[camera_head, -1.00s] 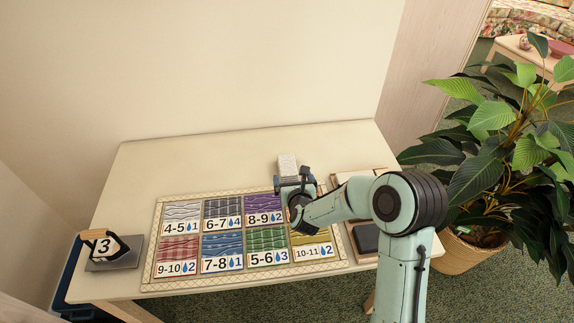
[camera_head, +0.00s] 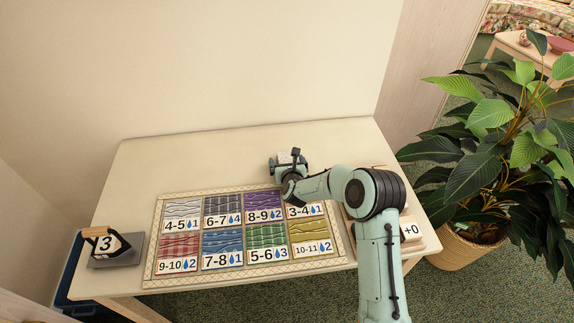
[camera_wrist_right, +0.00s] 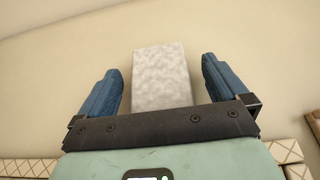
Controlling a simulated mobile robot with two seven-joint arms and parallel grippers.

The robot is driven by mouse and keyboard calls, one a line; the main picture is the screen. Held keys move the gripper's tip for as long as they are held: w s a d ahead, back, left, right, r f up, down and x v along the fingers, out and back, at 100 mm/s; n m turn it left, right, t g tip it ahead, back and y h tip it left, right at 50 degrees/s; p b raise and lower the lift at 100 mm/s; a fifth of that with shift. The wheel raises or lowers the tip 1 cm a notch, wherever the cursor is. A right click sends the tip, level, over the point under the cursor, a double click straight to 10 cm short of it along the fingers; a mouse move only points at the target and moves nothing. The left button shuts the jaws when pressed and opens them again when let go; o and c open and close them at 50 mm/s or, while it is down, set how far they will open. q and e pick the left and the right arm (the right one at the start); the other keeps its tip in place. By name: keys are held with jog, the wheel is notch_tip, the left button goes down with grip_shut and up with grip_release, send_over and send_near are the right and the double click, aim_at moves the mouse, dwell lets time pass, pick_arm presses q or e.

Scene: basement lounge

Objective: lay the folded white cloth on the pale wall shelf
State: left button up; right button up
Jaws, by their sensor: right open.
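The folded white cloth (camera_wrist_right: 160,78) is a small pale, speckled block lying on the table. It shows between the two blue fingers of my right gripper (camera_wrist_right: 161,68) in the wrist view, with a gap on each side. In the head view the cloth (camera_head: 284,156) is mostly hidden behind my right gripper (camera_head: 287,161), which is open at the back of the mat. I cannot make out a pale wall shelf in either view. My left gripper is not in view.
A bordered mat (camera_head: 152,255) with several numbered coloured cards covers the front of the pale table (camera_head: 150,165). A stand marked 3 (camera_head: 107,246) is at left, a tray marked +0 (camera_head: 411,231) at right. A leafy plant (camera_head: 500,150) stands right of the table.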

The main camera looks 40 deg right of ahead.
jog(key=c, duration=1.1)
jog(key=shift+r, duration=0.1)
jog(key=shift+c, duration=0.2)
